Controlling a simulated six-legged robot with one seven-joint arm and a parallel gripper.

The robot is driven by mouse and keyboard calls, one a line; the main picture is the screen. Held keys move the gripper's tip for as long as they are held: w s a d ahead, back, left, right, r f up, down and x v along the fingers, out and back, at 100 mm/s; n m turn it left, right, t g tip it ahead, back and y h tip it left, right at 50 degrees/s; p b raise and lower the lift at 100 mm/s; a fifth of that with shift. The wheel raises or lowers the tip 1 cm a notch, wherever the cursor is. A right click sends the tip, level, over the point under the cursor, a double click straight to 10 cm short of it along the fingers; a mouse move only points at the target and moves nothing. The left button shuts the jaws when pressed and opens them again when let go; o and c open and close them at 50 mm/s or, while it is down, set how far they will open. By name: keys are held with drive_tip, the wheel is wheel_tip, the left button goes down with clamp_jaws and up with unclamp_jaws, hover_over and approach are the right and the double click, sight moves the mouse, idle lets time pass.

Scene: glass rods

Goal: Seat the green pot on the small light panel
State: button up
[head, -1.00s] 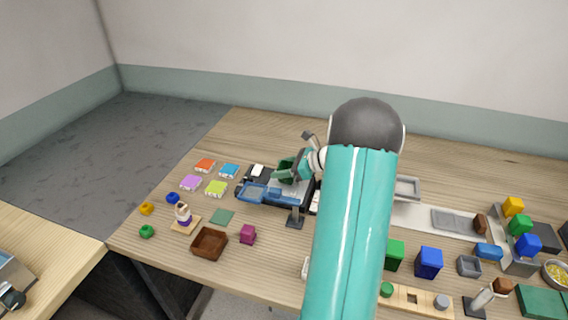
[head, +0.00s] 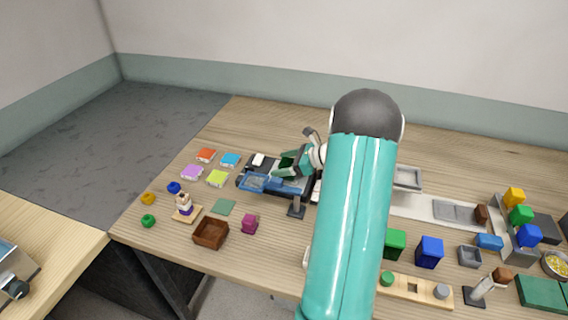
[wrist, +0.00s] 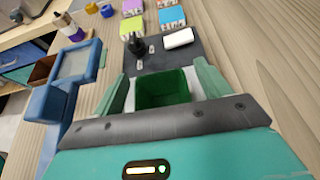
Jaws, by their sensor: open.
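The green pot (wrist: 163,90) is a dark green, square, open-topped vessel in the wrist view. It lies between the two fingers of my gripper (wrist: 164,82), which are apart, with a narrow gap visible on each side. A pale surface, probably the small light panel (wrist: 193,84), shows around the pot's far and right sides. The pot's underside is hidden, so I cannot tell whether it rests flat. In the head view the pot (head: 287,161) shows partly at my gripper (head: 300,164), above the dark board; my arm covers much of the area to its right.
A blue frame-like fixture (head: 255,182) and a dark post (head: 297,206) stand close by. A white block (wrist: 179,38) and a dark knob (wrist: 136,44) sit on the dark board. Colored tiles and a brown tray (head: 211,233) lie left; blocks crowd the right.

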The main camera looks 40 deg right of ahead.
drive_tip(key=v, duration=1.3)
drive_tip(key=shift+s+d, duration=0.2)
drive_tip(key=shift+s, duration=0.15)
drive_tip(key=shift+r, duration=0.15)
drive_tip(key=w+a+r+n+g, duration=0.1)
drive_tip(key=a+n, duration=0.1)
drive_tip(key=a, duration=0.2)
drive_tip(key=w+a+r+n+g, duration=0.1)
drive_tip(key=w+a+r+n, duration=0.1)
drive_tip(key=a, duration=0.3)
drive_tip(key=w+a+r+n+g, duration=0.1)
drive_tip(key=a+r+n+g, duration=0.1)
drive_tip(key=a, duration=0.3)
drive_tip(key=shift+w+a+r+n+y, duration=0.15)
drive_tip(key=shift+w+r+n+y, duration=0.05)
drive_tip(key=shift+w+n+y, duration=0.2)
drive_tip(key=s+a+r+n+g+h, duration=0.25)
drive_tip(key=a+n, duration=0.35)
drive_tip(key=a, duration=0.5)
drive_tip(key=s+a+r+n+g+h, duration=0.1)
drive_tip(key=s+a+r+n+g, duration=0.15)
drive_tip(key=a+n, duration=0.6)
drive_tip(key=s+a+r+n+t+h, duration=0.1)
drive_tip(key=s+a+n+t+h, duration=0.2)
drive_tip(key=s+a+n, duration=0.5)
drive_tip(key=shift+a+r+n, duration=0.25)
drive_tip(key=shift+a+n, duration=0.3)
drive_tip(key=shift+a, duration=0.7)
